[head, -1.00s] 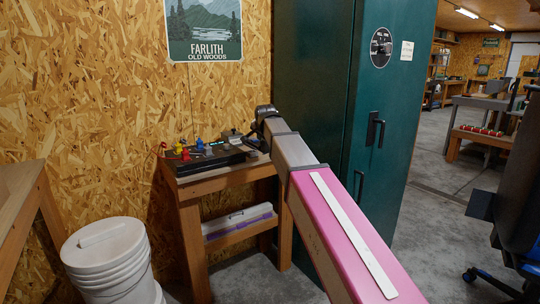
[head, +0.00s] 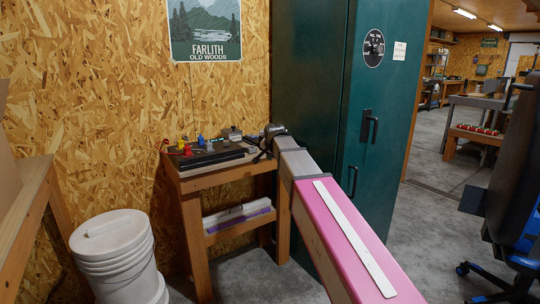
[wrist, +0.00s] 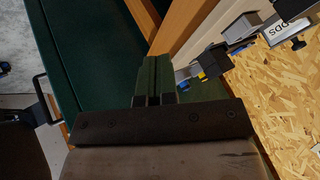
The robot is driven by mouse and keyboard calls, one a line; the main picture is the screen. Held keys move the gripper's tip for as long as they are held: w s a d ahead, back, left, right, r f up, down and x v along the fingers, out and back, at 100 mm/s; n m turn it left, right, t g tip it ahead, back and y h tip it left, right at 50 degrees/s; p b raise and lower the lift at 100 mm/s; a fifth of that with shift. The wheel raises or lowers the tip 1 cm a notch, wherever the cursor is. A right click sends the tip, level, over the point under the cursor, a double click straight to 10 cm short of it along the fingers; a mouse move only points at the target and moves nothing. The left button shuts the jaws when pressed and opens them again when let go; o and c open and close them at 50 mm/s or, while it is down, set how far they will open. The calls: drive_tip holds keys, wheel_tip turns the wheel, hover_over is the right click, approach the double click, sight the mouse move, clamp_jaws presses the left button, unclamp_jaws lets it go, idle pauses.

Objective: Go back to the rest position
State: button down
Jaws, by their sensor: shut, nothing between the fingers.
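My gripper (head: 266,143) is at the far end of my pink and grey arm in the head view, small and dark, close to the right end of the small wooden bench (head: 222,178). In the wrist view my gripper (wrist: 155,85) has its two fingers together with nothing between them. Whether it touches the bench cannot be told. A dark panel (head: 210,156) with red, yellow and blue parts lies on the bench top, left of the gripper.
The green cabinet (head: 392,130) stands close to the right of my arm. White stacked buckets (head: 115,255) stand at the lower left beside another wooden bench (head: 28,205). A chair (head: 515,220) is at the right. Open concrete floor (head: 425,210) lies beyond the cabinet.

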drive_tip(key=s+d+f+n+g, duration=0.1)
drive_tip(key=s+d+f+g, duration=0.1)
drive_tip(key=s+d+f, duration=0.55)
drive_tip(key=s+d+f+n+g, duration=0.25)
drive_tip(key=s+f, duration=0.25)
drive_tip(key=f, duration=0.6)
drive_tip(key=s+d+f+g, duration=0.1)
drive_tip(key=s+d+f, duration=0.2)
drive_tip(key=s, duration=0.3)
drive_tip(key=s+d+f+n+g, duration=0.1)
drive_tip(key=s+d+f, duration=0.1)
drive_tip(key=s+f, duration=0.4)
drive_tip(key=s+d+f+n+g+h, duration=0.1)
drive_tip(key=s+d+f, duration=0.2)
drive_tip(key=s+f, duration=0.2)
drive_tip(key=shift+s+d+f, duration=0.25)
drive_tip(key=shift+s+d, duration=0.05)
drive_tip(key=shift+s, duration=0.45)
drive_tip(key=shift+n, duration=0.25)
idle(0.9)
